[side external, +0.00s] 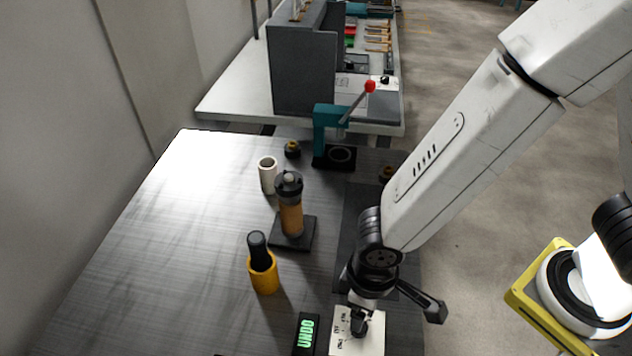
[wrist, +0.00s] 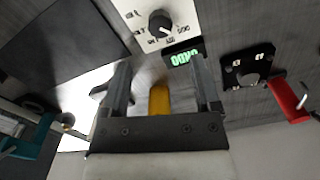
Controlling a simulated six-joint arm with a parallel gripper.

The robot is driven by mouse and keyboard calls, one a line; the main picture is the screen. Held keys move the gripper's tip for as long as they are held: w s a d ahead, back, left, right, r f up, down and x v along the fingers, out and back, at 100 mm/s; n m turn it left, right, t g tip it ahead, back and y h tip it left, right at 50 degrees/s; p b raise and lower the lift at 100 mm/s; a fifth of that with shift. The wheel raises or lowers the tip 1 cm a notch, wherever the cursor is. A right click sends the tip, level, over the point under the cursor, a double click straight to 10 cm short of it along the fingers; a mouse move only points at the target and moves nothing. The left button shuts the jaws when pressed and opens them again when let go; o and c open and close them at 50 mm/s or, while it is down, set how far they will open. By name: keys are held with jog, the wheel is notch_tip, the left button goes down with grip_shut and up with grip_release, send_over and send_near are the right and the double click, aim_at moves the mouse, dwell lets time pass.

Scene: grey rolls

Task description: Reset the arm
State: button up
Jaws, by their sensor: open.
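My gripper (wrist: 160,75) is open in the wrist view, with its two dark fingers apart and nothing held between them. A yellow holder (wrist: 159,98) shows in the gap beyond the fingers. In the side external view my arm comes down from the upper right, and its dark wrist end is above the table's (side external: 190,220) right front part, close to a white dial box (side external: 370,343). The fingers are hard to make out there. The white dial box with its black knob also shows at the top of the wrist view (wrist: 185,15).
A green-lit display (side external: 306,335) is beside the dial box. The yellow holder with a black handle (side external: 263,275), a brown roll on a stand (side external: 291,218), a white cup (side external: 268,175) and a teal lever press (side external: 325,135) stand behind. The table's left side is clear.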

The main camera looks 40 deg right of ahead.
jog(key=shift+w+d+r, duration=0.2)
jog(key=shift+w+d, duration=0.15)
jog(key=shift+d, duration=0.05)
jog(key=w+d+r+m+t, duration=0.1)
jog(key=w+d+r+m, duration=0.1)
jog(key=d, duration=0.5)
jog(key=w+d+r+m, duration=0.2)
jog(key=d+r, duration=0.1)
jog(key=d, duration=0.5)
jog(key=w+d+r+m+t, duration=0.1)
jog(key=w+d+r, duration=0.1)
jog(key=d, duration=0.5)
jog(key=shift+w+d+r+m+t, duration=0.25)
jog(key=shift+d+r+m+t, duration=0.05)
jog(key=shift+r+m, duration=0.15)
